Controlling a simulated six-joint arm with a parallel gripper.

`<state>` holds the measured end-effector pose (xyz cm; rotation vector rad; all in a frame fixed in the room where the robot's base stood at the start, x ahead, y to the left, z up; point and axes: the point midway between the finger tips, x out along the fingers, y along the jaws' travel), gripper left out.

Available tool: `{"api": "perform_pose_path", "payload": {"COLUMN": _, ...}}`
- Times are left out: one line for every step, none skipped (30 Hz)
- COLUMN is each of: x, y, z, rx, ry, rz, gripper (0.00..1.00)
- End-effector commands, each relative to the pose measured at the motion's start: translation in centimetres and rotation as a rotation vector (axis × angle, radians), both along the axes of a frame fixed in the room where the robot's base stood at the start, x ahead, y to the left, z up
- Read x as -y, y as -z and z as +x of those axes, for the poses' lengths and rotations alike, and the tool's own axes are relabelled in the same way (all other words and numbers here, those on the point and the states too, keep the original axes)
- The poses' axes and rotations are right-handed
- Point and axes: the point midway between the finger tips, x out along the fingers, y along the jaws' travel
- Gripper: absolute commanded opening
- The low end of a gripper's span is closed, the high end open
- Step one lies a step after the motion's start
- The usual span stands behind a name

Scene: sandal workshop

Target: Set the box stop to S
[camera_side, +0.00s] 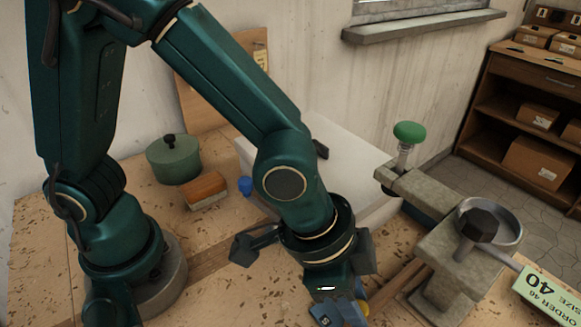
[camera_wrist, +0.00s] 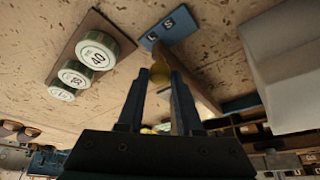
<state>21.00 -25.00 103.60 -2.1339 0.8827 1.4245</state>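A blue plate (camera_wrist: 172,27) with the letters L and S lies at the top middle of the wrist view. Its corner marked S (camera_side: 325,321) shows at the bottom edge of the side view. A yellow knob (camera_wrist: 160,73), which looks like part of the box stop, sits just below the plate in the wrist view. It also peeks out beside my gripper in the side view (camera_side: 363,308). My gripper (camera_wrist: 161,75) has its two fingertips apart, one on each side of the knob. Whether they press on it I cannot tell. The stop's setting is unclear.
A grey stand with a dish (camera_side: 490,226) and a green-knobbed press (camera_side: 409,132) are at right in the side view. A green pot (camera_side: 173,161) stands behind.

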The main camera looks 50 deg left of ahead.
Motion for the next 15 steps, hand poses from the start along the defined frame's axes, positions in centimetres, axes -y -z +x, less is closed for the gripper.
{"api": "perform_pose_path", "payload": {"x": 0.0, "y": -0.01, "z": 0.0, "rx": 0.0, "ry": 0.0, "rz": 0.0, "gripper": 0.12}}
{"api": "perform_pose_path", "payload": {"x": -0.01, "y": -0.01, "z": 0.0, "rx": 0.0, "ry": 0.0, "rz": 0.0, "gripper": 0.0}}
{"api": "perform_pose_path", "payload": {"x": -0.01, "y": -0.01, "z": 0.0, "rx": 0.0, "ry": 0.0, "rz": 0.0, "gripper": 0.0}}
{"api": "perform_pose_path", "payload": {"x": -0.01, "y": -0.01, "z": 0.0, "rx": 0.0, "ry": 0.0, "rz": 0.0, "gripper": 0.0}}
{"api": "perform_pose_path", "payload": {"x": -0.01, "y": -0.01, "z": 0.0, "rx": 0.0, "ry": 0.0, "rz": 0.0, "gripper": 0.0}}
{"api": "perform_pose_path", "payload": {"x": -0.02, "y": -0.02, "z": 0.01, "rx": 0.0, "ry": 0.0, "rz": 0.0, "gripper": 0.0}}
{"api": "perform_pose_path", "payload": {"x": -0.01, "y": -0.02, "z": 0.02, "rx": 0.0, "ry": 0.0, "rz": 0.0, "gripper": 0.0}}
{"api": "perform_pose_path", "payload": {"x": -0.01, "y": -0.02, "z": 0.02, "rx": 0.0, "ry": 0.0, "rz": 0.0, "gripper": 0.0}}
{"api": "perform_pose_path", "payload": {"x": -0.01, "y": -0.02, "z": 0.02, "rx": 0.0, "ry": 0.0, "rz": 0.0, "gripper": 0.0}}
{"api": "perform_pose_path", "payload": {"x": -0.01, "y": -0.02, "z": 0.02, "rx": 0.0, "ry": 0.0, "rz": 0.0, "gripper": 0.0}}
{"api": "perform_pose_path", "payload": {"x": -0.02, "y": -0.02, "z": 0.02, "rx": 0.0, "ry": 0.0, "rz": 0.0, "gripper": 0.0}}
{"api": "perform_pose_path", "payload": {"x": -0.02, "y": -0.02, "z": 0.02, "rx": 0.001, "ry": 0.0, "rz": 0.001, "gripper": 0.0}}
{"api": "perform_pose_path", "payload": {"x": -0.02, "y": -0.03, "z": 0.02, "rx": 0.001, "ry": 0.0, "rz": 0.001, "gripper": 0.0}}
{"api": "perform_pose_path", "payload": {"x": -0.02, "y": -0.02, "z": 0.02, "rx": 0.001, "ry": 0.0, "rz": 0.001, "gripper": 0.0}}
{"api": "perform_pose_path", "payload": {"x": -0.02, "y": -0.03, "z": 0.02, "rx": 0.001, "ry": 0.0, "rz": 0.0, "gripper": 0.0}}
